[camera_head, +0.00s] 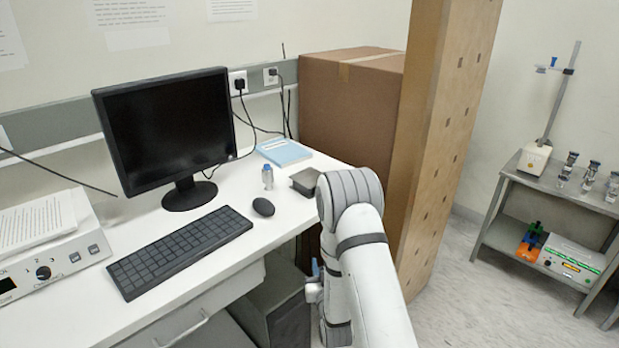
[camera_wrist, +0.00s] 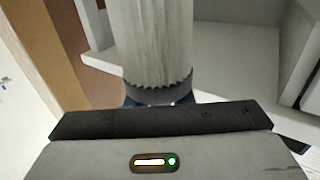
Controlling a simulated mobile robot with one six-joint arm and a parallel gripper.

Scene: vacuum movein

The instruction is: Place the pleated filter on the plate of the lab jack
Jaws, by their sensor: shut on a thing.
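The pleated filter (camera_wrist: 157,45), a pale grey ribbed cylinder with a dark toothed ring at its near end, fills the upper middle of the wrist view. My gripper (camera_wrist: 158,100) is shut on it at that ring; its fingertips are mostly hidden behind the dark gripper body. In the head view my arm hides most of the gripper, and the filter cannot be made out. A low dark block (camera_head: 305,181) lies near the desk's right end, partly behind my arm. It may be the lab jack, but I cannot tell.
The white desk (camera_head: 215,250) holds a monitor (camera_head: 170,125), keyboard (camera_head: 180,250), mouse (camera_head: 263,207), small bottle (camera_head: 267,177) and blue book (camera_head: 284,152). A cardboard box (camera_head: 350,105) and wooden post (camera_head: 440,140) stand beyond my arm. A shelf cart (camera_head: 570,196) stands right.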

